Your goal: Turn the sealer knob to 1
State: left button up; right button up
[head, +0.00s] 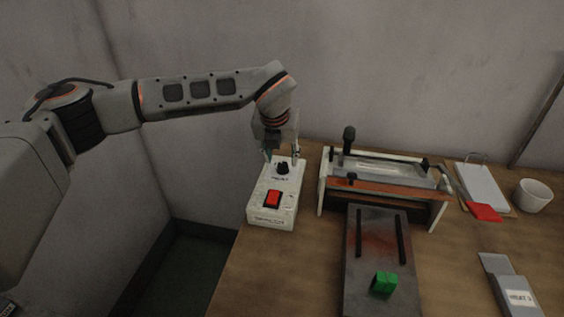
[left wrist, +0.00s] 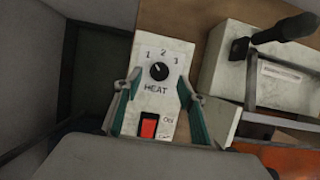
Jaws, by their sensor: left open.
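The sealer control box (head: 262,212) is a white box at the left edge of the table. On top it has a black round knob (head: 283,168) and a red switch (head: 272,199). In the left wrist view the knob (left wrist: 159,71) sits below the numbers 1, 2, 3 and above the word HEAT. Its pale mark seems to point up near 2, but it is small. My left gripper (head: 282,156) points down over the box. Its open fingers (left wrist: 159,82) stand on either side of the knob, apart from it. My right gripper is not in view.
The sealer (head: 385,178) with its upright black handle (head: 348,139) stands close right of the box. In front are a dark plate (head: 378,250) and a green block (head: 385,282). A clipboard (head: 480,182), red piece (head: 484,212), white cup (head: 533,196) and grey labelled piece (head: 508,285) lie right.

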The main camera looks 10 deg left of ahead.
pick_arm(q)
jog(key=v, duration=0.8)
jog(key=shift+s, duration=0.15)
jog(key=shift+d, duration=0.1)
